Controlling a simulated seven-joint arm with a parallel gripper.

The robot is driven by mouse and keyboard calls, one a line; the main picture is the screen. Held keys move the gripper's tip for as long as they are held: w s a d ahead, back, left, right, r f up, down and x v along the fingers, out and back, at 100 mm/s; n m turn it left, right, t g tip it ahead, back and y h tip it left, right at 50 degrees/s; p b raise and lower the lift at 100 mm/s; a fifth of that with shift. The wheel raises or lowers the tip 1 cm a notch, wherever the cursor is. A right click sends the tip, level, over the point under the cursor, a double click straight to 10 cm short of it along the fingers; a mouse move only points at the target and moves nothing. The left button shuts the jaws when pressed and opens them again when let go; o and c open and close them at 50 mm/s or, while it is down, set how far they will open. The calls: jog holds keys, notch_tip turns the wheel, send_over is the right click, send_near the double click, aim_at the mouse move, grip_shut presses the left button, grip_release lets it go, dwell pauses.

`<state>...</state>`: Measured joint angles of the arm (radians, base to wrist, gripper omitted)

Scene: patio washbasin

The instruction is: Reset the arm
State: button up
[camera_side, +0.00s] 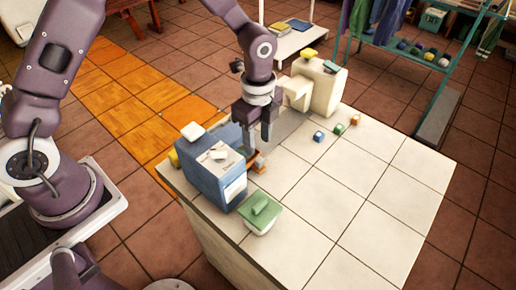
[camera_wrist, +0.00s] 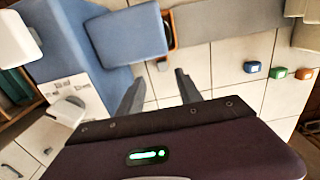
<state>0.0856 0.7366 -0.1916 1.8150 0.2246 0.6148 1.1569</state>
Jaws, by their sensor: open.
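My gripper (camera_side: 259,140) points down over the near-left part of the tiled counter (camera_side: 390,215), just behind the blue box (camera_side: 212,172). In the wrist view my gripper (camera_wrist: 158,80) has its two fingers apart. No object is clearly held between them. An orange-brown thing (camera_side: 258,163) sits beside the blue box, close below the fingers.
A green-topped white container (camera_side: 263,213) stands in front of the blue box. Blue (camera_side: 318,137), green (camera_side: 339,129) and orange (camera_side: 354,120) cubes lie farther back. A cream block-like fixture (camera_side: 318,88) stands at the back. The counter's right half is clear.

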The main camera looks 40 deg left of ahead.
jog(key=shift+r, duration=0.15)
jog(key=shift+a+r, duration=0.1)
jog(key=shift+r, duration=0.25)
jog(key=s+a+r+n+t, duration=0.2)
jog(key=s+a+r+n, duration=0.2)
jog(key=s+r+n, duration=0.45)
jog(key=s+a+r+n+t, duration=0.2)
jog(key=s+a+r+n, duration=0.3)
jog(key=r, duration=0.7)
jog(key=s+d+r+n+t, duration=0.1)
jog(key=s+n, duration=0.3)
jog(key=s, duration=0.5)
jog(key=shift+s+r+t, duration=0.15)
jog(key=shift+s+t, duration=0.05)
jog(key=shift+t, duration=0.1)
